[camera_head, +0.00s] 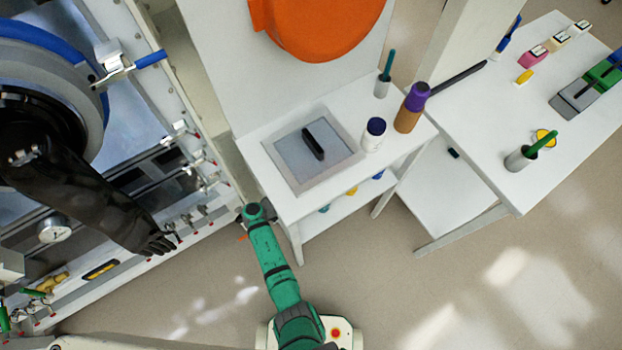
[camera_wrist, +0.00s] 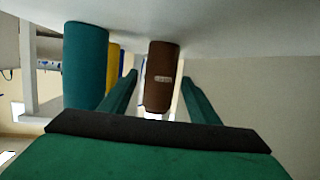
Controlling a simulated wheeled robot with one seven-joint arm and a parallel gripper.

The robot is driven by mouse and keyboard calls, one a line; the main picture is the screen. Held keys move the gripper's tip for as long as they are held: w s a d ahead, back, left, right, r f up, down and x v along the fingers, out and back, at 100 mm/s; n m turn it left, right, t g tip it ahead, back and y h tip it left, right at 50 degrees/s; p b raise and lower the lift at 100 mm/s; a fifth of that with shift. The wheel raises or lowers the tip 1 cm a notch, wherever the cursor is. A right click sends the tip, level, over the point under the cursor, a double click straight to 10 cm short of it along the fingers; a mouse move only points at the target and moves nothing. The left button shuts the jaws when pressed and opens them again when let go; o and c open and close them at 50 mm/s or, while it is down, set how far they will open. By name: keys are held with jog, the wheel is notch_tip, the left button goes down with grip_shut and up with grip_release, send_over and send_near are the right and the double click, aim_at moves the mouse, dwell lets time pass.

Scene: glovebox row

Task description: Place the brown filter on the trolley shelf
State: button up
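The brown filter (camera_wrist: 162,72) is a cylinder with a small pale label in the wrist view. It lies between the two green fingers of my gripper (camera_wrist: 160,82), which are spread with gaps visible beside it. One end is at or close to a white surface (camera_wrist: 230,30) across the top of this view; I cannot tell whether they touch. In the head view, the white trolley (camera_head: 290,205) has a lower shelf (camera_head: 338,203). My green arm (camera_head: 268,250) reaches its left front corner. The fingers and brown filter are hidden there.
A teal cylinder (camera_wrist: 86,65) stands left of the filter, with yellow (camera_wrist: 114,62) and blue ones behind. The glovebox wall (camera_head: 200,150) is close at left; front floor is clear.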

jog(key=shift+r, duration=0.1)
jog(key=v, duration=1.2)
dwell(0.4)
